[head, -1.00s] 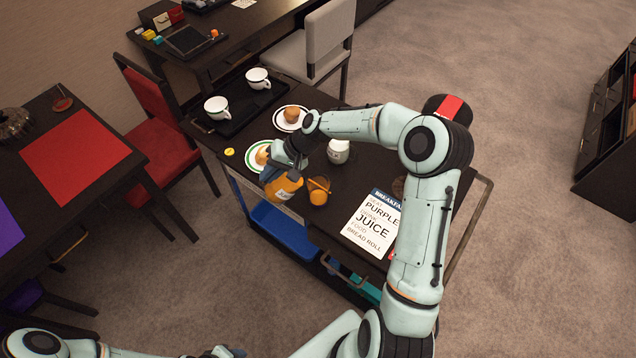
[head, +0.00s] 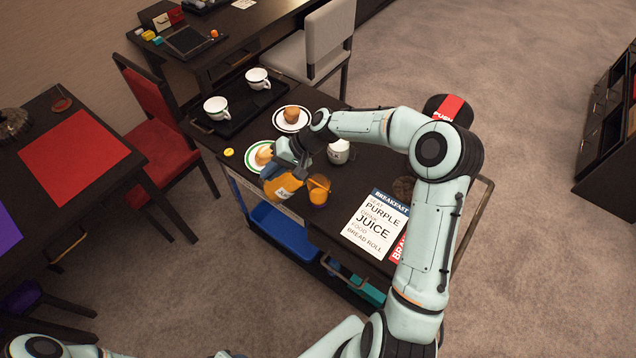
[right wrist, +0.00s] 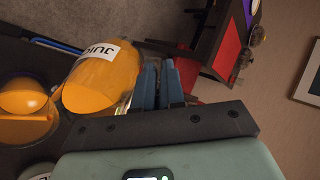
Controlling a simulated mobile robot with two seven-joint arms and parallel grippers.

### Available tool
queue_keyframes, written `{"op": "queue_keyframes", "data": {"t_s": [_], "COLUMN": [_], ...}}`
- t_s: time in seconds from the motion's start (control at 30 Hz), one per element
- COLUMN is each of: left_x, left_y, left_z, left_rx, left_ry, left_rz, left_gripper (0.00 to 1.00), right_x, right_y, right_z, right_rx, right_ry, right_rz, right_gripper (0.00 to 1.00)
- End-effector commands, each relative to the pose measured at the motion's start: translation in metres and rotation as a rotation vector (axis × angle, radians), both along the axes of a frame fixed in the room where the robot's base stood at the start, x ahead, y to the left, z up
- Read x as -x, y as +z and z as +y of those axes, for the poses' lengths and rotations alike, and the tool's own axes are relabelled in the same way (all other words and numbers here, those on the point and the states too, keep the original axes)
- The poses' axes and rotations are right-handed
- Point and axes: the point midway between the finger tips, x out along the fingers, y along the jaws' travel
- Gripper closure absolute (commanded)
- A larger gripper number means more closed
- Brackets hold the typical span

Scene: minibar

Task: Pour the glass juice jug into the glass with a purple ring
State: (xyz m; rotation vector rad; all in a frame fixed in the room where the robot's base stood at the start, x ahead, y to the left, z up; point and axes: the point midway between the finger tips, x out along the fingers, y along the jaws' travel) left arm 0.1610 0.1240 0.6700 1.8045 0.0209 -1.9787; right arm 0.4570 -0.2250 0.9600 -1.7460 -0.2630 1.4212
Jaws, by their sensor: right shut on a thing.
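The glass juice jug (head: 283,187), full of orange juice with a white label, is tilted at the left edge of the dark serving cart. It leans toward the drinking glass (head: 319,194), which stands right beside it and shows orange inside. In the right wrist view the jug (right wrist: 104,76) lies over on its side, near the glass (right wrist: 28,115) at lower left. My right gripper (head: 292,158) is shut on the jug. Its fingers (right wrist: 158,84) show beside the jug. My left gripper is out of view.
Behind the jug on the cart (head: 352,172) are plates with bread rolls (head: 292,115), a white mug (head: 338,152) and a black tray (head: 236,124) with two cups. A breakfast card (head: 375,225) lies to the right. A red chair (head: 165,130) stands left.

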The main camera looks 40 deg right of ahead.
Motion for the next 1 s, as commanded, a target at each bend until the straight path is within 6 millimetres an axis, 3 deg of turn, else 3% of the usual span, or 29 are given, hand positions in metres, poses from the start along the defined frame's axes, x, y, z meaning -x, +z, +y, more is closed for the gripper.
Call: {"op": "queue_keyframes", "data": {"t_s": [1.0], "left_x": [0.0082], "left_y": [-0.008], "left_z": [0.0], "left_rx": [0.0], "left_ry": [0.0], "left_rz": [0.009], "left_gripper": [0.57], "right_x": [0.0022], "right_y": [0.0056], "right_z": [-0.0044], "right_rx": [-0.058], "right_ry": [-0.001], "right_rz": [-0.032], "right_gripper": [1.0]}}
